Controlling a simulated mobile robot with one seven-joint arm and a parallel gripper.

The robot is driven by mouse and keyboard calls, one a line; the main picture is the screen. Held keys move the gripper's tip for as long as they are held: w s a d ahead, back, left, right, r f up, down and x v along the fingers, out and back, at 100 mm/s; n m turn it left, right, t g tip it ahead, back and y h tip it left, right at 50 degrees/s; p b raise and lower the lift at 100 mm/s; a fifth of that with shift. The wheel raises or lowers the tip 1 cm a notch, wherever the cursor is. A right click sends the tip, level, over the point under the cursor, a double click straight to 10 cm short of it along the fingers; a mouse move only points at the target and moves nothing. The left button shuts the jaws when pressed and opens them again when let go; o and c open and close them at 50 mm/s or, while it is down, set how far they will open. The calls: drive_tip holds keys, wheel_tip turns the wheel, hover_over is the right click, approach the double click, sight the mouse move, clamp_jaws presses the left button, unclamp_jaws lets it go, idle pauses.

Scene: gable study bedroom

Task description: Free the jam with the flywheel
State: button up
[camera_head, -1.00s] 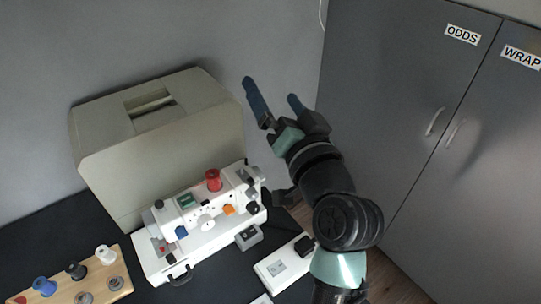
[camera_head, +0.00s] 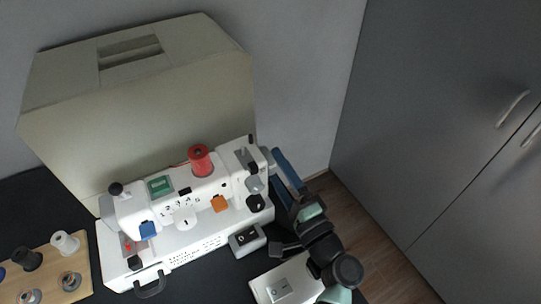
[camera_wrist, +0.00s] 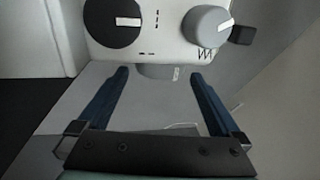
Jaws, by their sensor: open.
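A white sewing machine (camera_head: 185,205) stands on a dark table in the head view. A grey rounded part at its right end, which looks like the flywheel (camera_wrist: 160,72), shows partly below the panel in the wrist view. My gripper (camera_head: 275,168) is at the right end of the machine, with its blue fingers pointing toward it. In the wrist view my gripper (camera_wrist: 160,76) is open and empty, its fingertips to either side of the grey part. Contact cannot be told. A red thread spool (camera_head: 200,161) stands on top. The jam itself is not discernible.
A large beige case (camera_head: 140,110) stands close behind the machine. A grey pedal-like box (camera_head: 247,240) and a white switch box (camera_head: 283,284) lie in front. A wooden spool rack (camera_head: 55,270) is at left, and grey cupboards (camera_head: 450,120) are at right.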

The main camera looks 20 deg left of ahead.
sight(270, 157)
drive_tip(key=shift+x, duration=1.95)
drive_tip(key=c, duration=1.2)
drive_tip(key=shift+r+p, duration=0.1)
drive_tip(key=shift+p, duration=0.25)
drive_tip(key=shift+c, duration=0.2)
drive_tip(key=shift+r+p, duration=0.1)
drive_tip(key=shift+p, duration=0.3)
